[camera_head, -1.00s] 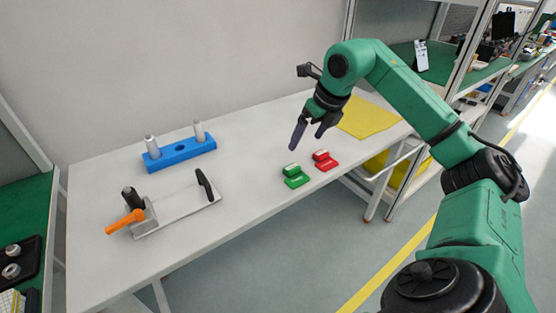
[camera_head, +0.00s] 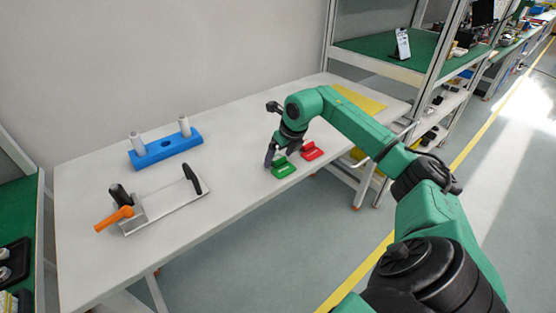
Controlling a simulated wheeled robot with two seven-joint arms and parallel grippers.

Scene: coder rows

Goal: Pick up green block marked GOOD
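The green block (camera_head: 284,170) sits on the white table (camera_head: 225,197) near its front edge; its marking is too small to read. A red block (camera_head: 312,151) lies just right of it. My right gripper (camera_head: 279,159) points down at the green block's back left side, its fingers close to the block. I cannot tell whether the fingers touch it, and the gap between them is hard to see. My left gripper is not in view.
A blue base with two pale posts (camera_head: 166,151) stands at the back left. A metal plate with an orange-handled clamp (camera_head: 160,205) lies in front of it. A yellow sheet (camera_head: 358,100) covers the far right corner. The table's middle is clear.

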